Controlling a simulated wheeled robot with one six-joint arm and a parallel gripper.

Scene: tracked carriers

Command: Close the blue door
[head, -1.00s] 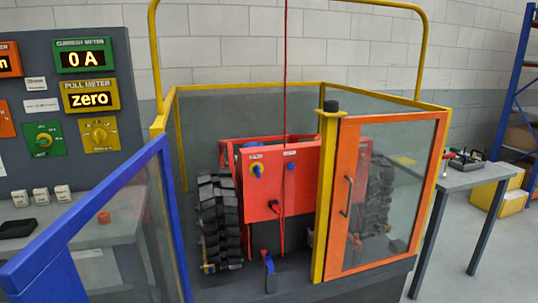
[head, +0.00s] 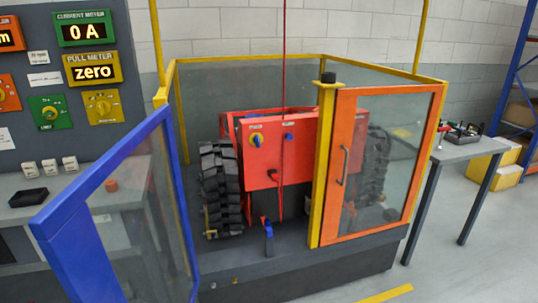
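The blue door (head: 103,176) is a blue-framed glass panel at the left front of a yellow-framed enclosure. It stands open, swung out toward me, with its hinge side near the yellow post (head: 161,96). The orange door (head: 346,165) on the right of the front lies in line with the front and looks shut. Between the two, the front is open and shows a red tracked carrier (head: 277,150) inside. No handle is clear on the blue door. My gripper is not in view.
A grey bench (head: 112,199) with a meter panel (head: 65,70) stands behind the blue door at left. A side table (head: 468,150) with tools stands at right. The floor at front right is clear, with a yellow stripe (head: 386,296).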

